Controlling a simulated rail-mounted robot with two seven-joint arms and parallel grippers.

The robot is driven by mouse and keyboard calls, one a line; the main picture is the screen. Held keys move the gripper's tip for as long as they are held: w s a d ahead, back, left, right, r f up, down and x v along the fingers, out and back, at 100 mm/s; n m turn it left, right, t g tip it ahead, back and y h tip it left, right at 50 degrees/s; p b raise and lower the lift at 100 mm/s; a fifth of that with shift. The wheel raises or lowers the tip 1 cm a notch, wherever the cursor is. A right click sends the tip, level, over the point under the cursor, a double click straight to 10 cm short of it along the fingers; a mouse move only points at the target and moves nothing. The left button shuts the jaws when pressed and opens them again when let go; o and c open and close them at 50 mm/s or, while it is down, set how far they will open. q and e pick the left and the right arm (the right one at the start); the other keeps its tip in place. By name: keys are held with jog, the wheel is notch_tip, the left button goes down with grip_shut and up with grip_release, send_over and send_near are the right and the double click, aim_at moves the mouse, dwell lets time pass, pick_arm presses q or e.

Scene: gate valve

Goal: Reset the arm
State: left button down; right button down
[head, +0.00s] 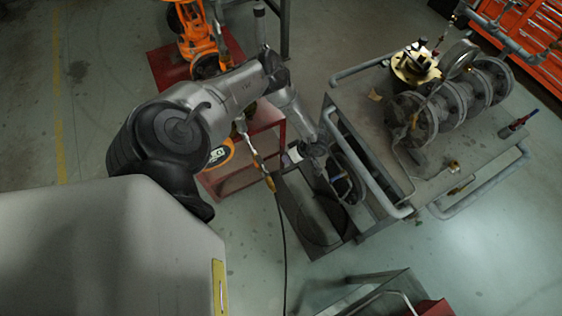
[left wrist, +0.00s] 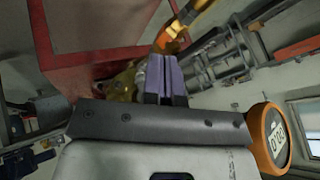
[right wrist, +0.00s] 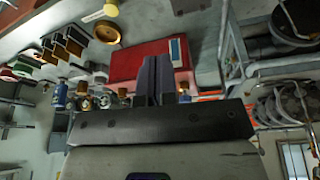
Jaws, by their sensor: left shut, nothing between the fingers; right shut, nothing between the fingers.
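My left arm crosses the head view from the left, bends at the elbow above a red stand and reaches down toward the cart's left side. Its fingertips are hard to make out there. In the left wrist view, my left gripper (left wrist: 166,77) is shut, with its two purple fingers together and nothing between them. In the right wrist view, my right gripper (right wrist: 160,78) is also shut and empty. My right arm cannot be made out in the head view.
A grey cart (head: 462,178) carries a flanged valve assembly (head: 440,108). The red stand (head: 240,170) and an orange robot arm (head: 197,35) lie left of it. An orange-rimmed gauge (left wrist: 275,138) shows close beside my left gripper. Open floor (head: 500,255) lies at lower right.

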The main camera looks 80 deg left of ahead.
pick_arm(q)
jog(key=v, duration=0.7)
jog(key=shift+s+d+r, duration=0.2)
jog(key=shift+d+r, duration=0.05)
jog(key=shift+d, duration=0.1)
pick_arm(e)
jog(key=shift+s+d+r, duration=0.2)
jog(key=shift+s, duration=0.1)
